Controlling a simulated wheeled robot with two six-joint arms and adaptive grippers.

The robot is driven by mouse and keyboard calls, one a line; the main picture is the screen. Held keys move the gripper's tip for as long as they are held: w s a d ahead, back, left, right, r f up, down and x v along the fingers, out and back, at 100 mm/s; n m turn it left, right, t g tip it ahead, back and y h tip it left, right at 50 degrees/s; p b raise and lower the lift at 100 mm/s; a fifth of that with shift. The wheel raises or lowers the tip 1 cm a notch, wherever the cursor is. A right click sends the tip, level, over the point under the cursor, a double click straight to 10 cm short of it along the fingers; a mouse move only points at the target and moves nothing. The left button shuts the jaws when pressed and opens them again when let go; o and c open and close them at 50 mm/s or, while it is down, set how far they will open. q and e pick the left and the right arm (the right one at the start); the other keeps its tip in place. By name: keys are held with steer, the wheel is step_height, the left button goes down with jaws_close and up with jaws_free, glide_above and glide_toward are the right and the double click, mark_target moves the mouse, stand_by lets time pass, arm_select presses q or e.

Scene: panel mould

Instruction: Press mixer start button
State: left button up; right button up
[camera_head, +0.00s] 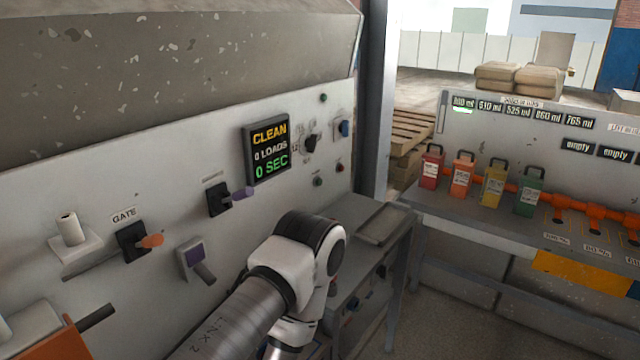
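A pale control panel (150,190) fills the left side. On its right part are small round buttons: a green one (323,98) at the top, a dark one (318,181) and a red one (340,167) lower down. Their labels are too small to read, so I cannot tell which is the mixer start button. A display (267,147) reads CLEAN, 0 LOADS, 0 SEC. One of my arms rises from the bottom centre in front of the panel's lower part. Neither gripper shows in this view.
The panel carries an orange-tipped GATE lever (150,241), a purple-handled lever (240,194), a black knob (311,143) and a blue knob (344,128). A grey post (374,100) stands right of it. Coloured canisters (492,186) stand on a bench at right.

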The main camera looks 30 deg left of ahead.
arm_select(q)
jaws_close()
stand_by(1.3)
